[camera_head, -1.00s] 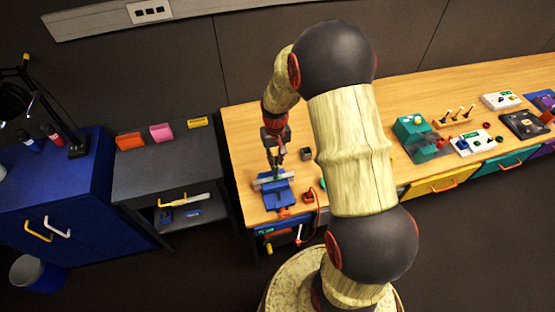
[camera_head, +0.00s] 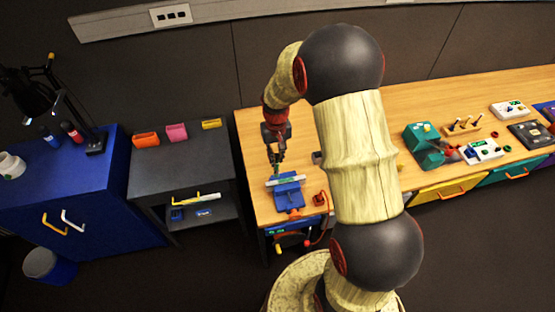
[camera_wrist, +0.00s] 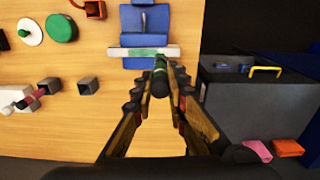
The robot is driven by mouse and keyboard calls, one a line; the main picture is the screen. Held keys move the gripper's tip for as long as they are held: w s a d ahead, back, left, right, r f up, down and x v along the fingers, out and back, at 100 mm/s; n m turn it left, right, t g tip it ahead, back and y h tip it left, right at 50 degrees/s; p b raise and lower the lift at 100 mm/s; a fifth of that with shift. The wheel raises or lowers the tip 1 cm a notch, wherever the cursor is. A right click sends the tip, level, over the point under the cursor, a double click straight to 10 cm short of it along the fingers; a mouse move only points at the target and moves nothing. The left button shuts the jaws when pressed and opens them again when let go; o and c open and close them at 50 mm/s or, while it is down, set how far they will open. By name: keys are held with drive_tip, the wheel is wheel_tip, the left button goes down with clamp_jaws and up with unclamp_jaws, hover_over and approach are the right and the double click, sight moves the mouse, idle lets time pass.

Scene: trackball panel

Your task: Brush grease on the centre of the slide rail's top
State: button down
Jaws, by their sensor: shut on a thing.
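The slide rail (camera_wrist: 116,52) is a pale bar lying across the blue vise (camera_wrist: 145,22) in the wrist view. A green patch covers the middle of its top; I cannot tell whether it is a marking or grease. The rail (camera_head: 271,183) and the vise (camera_head: 290,196) also show at the bench's left end in the head view. My gripper (camera_wrist: 160,92) is shut on a dark green brush (camera_wrist: 160,76), which points at the rail. The brush's tip overlaps the rail's near edge, right of its middle. Contact cannot be told. My gripper (camera_head: 277,160) hangs above the rail.
A dark grey cabinet (camera_head: 180,152) stands left of the bench. The wood near the brush is clear.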

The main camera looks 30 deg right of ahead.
drive_tip(key=shift+d+r+p, duration=0.1)
drive_tip(key=shift+r+p, duration=0.7)
drive_tip(key=shift+r, duration=0.85)
drive_tip(key=shift+s+f, duration=0.1)
